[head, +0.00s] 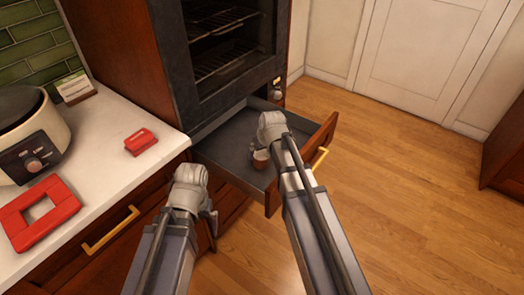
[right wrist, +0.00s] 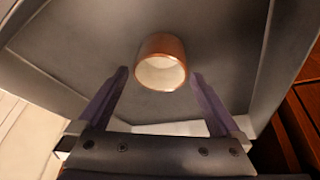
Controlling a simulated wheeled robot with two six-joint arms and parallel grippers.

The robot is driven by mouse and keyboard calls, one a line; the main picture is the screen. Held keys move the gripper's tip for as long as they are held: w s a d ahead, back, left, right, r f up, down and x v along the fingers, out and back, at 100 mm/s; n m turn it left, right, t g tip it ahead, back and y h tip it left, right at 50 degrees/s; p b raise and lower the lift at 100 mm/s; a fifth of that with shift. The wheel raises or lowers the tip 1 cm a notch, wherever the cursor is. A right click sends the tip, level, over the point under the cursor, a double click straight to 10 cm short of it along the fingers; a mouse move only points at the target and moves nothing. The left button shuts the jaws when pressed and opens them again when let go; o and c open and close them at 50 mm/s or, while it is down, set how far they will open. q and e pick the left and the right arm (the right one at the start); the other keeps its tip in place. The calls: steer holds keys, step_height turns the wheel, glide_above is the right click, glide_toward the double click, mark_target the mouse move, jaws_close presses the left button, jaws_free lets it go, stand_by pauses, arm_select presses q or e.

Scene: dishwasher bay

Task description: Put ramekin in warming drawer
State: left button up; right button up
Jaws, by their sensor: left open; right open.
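The ramekin (head: 261,159), brown outside and cream inside, is within the pulled-out warming drawer (head: 228,165). In the right wrist view the ramekin (right wrist: 162,66) shows its open mouth towards the camera, over the grey drawer floor (right wrist: 90,50). My right gripper (right wrist: 160,76) is open, its two dark fingers apart on either side of the ramekin's near end, with visible gaps. In the head view my right gripper (head: 259,150) partly hides the ramekin. My left gripper (head: 210,222) is low in front of the cabinet, away from the ramekin; its fingers are mostly hidden.
The drawer's wooden front with a brass handle (head: 320,157) sticks out over the floor. The oven (head: 228,45) stands above it. The white counter (head: 105,125) at left holds a red frame (head: 38,212), a small red block (head: 141,142) and a cooker (head: 35,135). Open wooden floor (head: 400,190) lies right.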

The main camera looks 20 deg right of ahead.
steer(key=p+v, duration=0.7)
steer(key=v, duration=0.2)
steer(key=shift+r+p, duration=0.3)
steer(key=shift+p, duration=0.1)
steer(key=shift+c, duration=0.4)
